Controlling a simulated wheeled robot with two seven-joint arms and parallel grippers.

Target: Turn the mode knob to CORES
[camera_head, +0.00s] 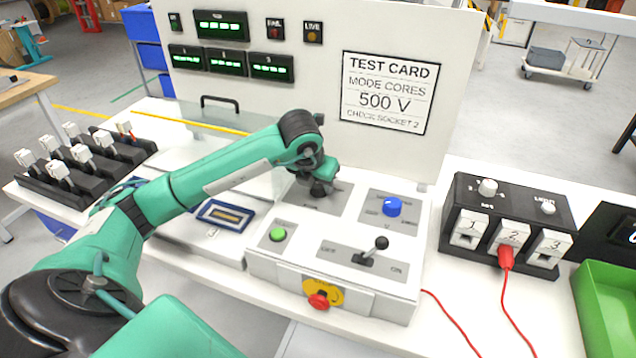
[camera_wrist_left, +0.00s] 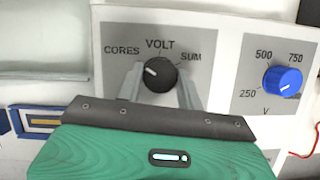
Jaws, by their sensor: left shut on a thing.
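The black mode knob (camera_wrist_left: 161,75) sits on the white panel under the labels CORES, VOLT and SUM. Its white pointer line is aimed to the upper left, on the side of the CORES label (camera_wrist_left: 121,50). My left gripper (camera_wrist_left: 159,82) has one finger on each side of the knob and is shut on it. In the head view my left gripper (camera_head: 319,189) is over the upper left part of the control box (camera_head: 330,283), and it hides most of the knob and its labels. My right gripper is not in view.
A blue voltage knob (camera_head: 392,207) is right of the mode knob. A green button (camera_head: 278,235), a black lever (camera_head: 375,250) and a red stop button (camera_head: 318,301) are nearer the front. A test card (camera_head: 390,92) reads MODE CORES, 500 V. A red plug (camera_head: 505,257) is in socket 2.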

